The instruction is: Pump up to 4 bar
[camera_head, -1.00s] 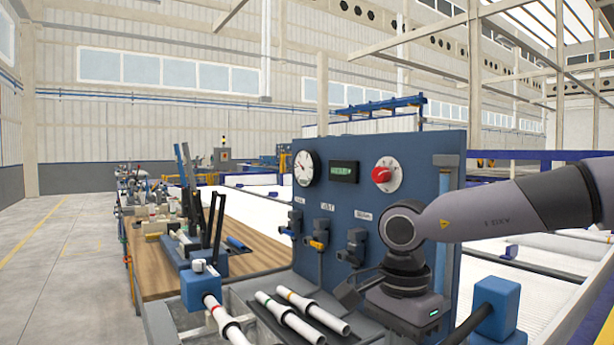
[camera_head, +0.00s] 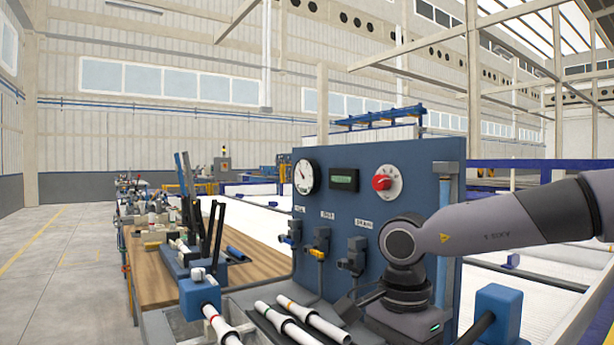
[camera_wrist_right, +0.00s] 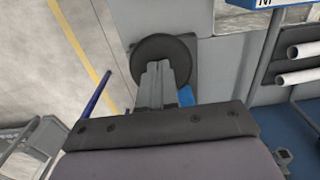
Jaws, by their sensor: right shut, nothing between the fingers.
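The round white pressure gauge (camera_head: 306,177) is at the upper left of the blue panel (camera_head: 352,215). Its needle is too small to read against the scale. A dark display with green text (camera_head: 344,180) and a red knob (camera_head: 382,183) sit to its right. My right gripper (camera_head: 352,306) is low in front of the panel, partly hidden by its own wrist. In the right wrist view its fingers (camera_wrist_right: 158,70) are together and empty, over a black round disc (camera_wrist_right: 165,50). I cannot tell whether they touch the disc. My left gripper is not in view.
Three labelled valves, including the orange-handled one (camera_head: 319,243), line the panel's lower part. White pipes (camera_head: 300,315) lie in a grey tray below. A blue clamp block (camera_head: 200,290) holds another pipe. A wooden bench (camera_head: 150,270) with tools stands left; open floor (camera_head: 60,270) lies beyond.

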